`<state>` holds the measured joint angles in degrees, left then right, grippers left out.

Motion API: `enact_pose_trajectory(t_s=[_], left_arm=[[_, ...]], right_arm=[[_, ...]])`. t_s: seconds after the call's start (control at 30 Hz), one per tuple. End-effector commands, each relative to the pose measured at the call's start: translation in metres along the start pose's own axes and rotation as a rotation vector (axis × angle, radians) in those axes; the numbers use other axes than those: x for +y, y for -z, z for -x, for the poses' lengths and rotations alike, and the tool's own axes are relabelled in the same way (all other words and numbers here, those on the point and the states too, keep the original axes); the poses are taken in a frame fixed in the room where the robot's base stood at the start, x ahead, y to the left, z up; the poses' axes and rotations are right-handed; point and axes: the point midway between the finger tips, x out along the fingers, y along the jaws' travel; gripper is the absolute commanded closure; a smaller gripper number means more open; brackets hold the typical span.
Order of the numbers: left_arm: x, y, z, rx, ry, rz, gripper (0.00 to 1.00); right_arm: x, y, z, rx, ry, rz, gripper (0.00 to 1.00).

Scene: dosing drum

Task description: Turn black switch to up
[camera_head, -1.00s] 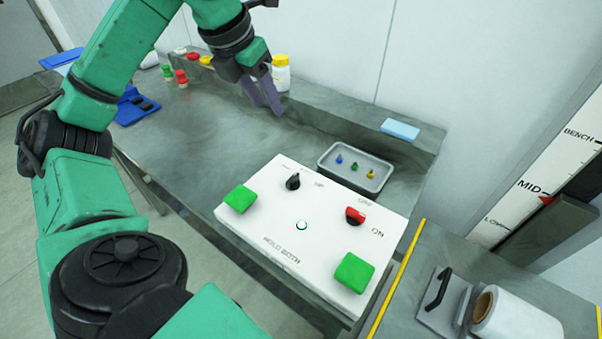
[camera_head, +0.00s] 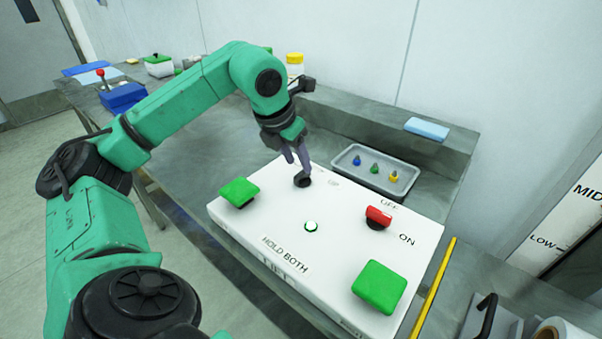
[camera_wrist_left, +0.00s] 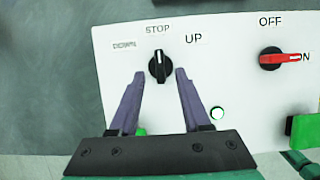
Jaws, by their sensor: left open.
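The black switch (camera_head: 302,180) is a round knob on the white control box (camera_head: 330,257). In the left wrist view the black switch (camera_wrist_left: 158,66) has a white pointer line aimed at STOP, with a label at its left that seems to read DOWN and UP at its right. My left gripper (camera_head: 292,158) is open above the box. In the left wrist view its two purple fingers (camera_wrist_left: 160,76) stand either side of the switch's near part, with gaps showing; I cannot tell if they touch it. My right gripper is not in view.
The box also carries a red switch (camera_head: 378,217) pointing to ON, green buttons (camera_head: 379,287) and (camera_head: 239,192) at its ends, and a lit round light (camera_head: 311,226). A grey tray (camera_head: 403,185) with small coloured pieces stands behind. A blue block (camera_head: 427,128) lies on the ledge.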

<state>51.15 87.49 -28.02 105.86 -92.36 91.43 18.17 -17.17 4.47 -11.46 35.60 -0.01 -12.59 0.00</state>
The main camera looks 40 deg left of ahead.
Motion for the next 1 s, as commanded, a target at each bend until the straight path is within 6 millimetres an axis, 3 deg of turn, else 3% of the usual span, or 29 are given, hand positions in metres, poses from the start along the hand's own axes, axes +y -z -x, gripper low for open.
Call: enact_pose_trajectory(t_s=[0.1,0.2,0.47,0.53,0.6,1.0], left_arm=[[0.000,0.000,-0.024,0.002,0.000,0.000,0.53],[0.000,0.000,-0.034,0.000,0.000,0.000,0.53],[0.000,0.000,-0.038,-0.001,-0.001,0.000,0.53],[0.000,0.000,-0.038,-0.001,0.000,0.000,0.72],[0.000,0.000,-0.038,-0.001,0.000,0.000,0.98],[0.001,0.000,-0.038,0.000,0.011,-0.024,1.00]], right_arm=[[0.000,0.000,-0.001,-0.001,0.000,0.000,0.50],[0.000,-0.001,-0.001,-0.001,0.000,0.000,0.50],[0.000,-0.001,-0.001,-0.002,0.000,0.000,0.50],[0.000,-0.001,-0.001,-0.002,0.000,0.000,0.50],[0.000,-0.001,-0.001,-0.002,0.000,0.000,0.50],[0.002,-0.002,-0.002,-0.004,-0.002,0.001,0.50]])
